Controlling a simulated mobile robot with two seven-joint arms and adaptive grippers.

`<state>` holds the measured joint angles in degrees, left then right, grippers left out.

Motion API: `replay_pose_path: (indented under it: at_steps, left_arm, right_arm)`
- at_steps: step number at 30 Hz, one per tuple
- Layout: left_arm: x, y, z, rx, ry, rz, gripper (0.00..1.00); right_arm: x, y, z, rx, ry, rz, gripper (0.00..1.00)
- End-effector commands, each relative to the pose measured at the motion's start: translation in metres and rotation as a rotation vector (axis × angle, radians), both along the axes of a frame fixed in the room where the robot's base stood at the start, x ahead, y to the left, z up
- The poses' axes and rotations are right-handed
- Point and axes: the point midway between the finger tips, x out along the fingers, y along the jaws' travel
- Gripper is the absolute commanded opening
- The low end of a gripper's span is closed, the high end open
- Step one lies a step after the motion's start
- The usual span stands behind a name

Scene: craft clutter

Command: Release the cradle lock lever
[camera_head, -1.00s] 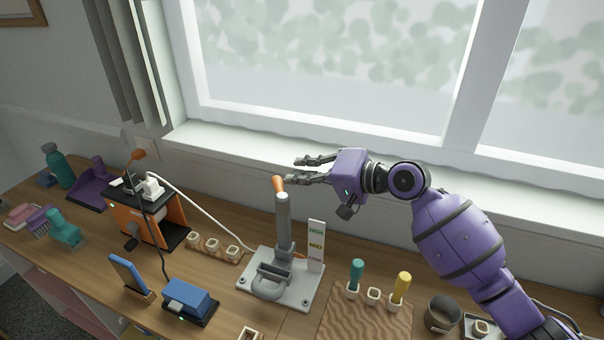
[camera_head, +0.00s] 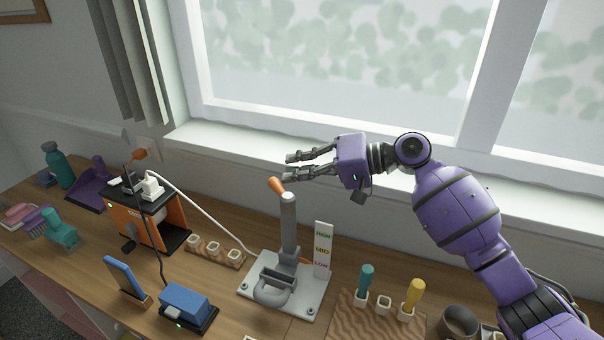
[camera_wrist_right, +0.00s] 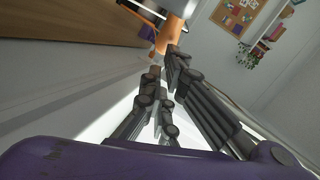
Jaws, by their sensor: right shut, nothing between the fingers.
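The cradle lock lever (camera_head: 289,222) is a grey post with an orange tip (camera_head: 277,186). It stands on a pale grey base plate (camera_head: 314,297) with a dark grey cradle (camera_head: 272,292) at its foot. A white card (camera_head: 323,247) with coloured level words stands just right of the lever. My right gripper (camera_head: 289,166) is shut and empty, its dark fingers pointing left just above the orange tip. In the right wrist view the orange tip (camera_wrist_right: 169,35) shows just beyond the fingertips (camera_wrist_right: 165,62); I cannot tell whether they touch. My left gripper is not in view.
An orange machine (camera_head: 158,222) with cables stands to the left. A blue box (camera_head: 185,301) and a blue upright panel (camera_head: 125,278) are in front of it. Teal (camera_head: 366,279) and yellow (camera_head: 413,293) handled tools stand at right. The window sill (camera_head: 260,137) runs behind.

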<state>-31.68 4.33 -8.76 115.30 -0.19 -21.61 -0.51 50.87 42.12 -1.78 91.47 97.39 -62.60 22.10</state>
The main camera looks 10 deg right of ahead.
Motion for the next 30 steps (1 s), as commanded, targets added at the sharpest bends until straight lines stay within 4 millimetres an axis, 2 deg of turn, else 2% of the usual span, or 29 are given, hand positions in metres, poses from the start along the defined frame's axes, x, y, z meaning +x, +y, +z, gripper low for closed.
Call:
replay_pose_path:
  at_steps: [7,12,30]
  left_arm:
    - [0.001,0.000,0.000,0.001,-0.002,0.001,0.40]
    - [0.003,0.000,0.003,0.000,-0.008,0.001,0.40]
    - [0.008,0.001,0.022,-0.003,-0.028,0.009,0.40]
  right_arm:
    - [0.005,0.019,0.001,0.000,-0.001,-0.005,0.00]
    - [0.007,0.032,0.002,0.002,0.001,0.128,0.00]
    - [0.000,0.062,0.002,0.000,-0.001,0.119,0.00]
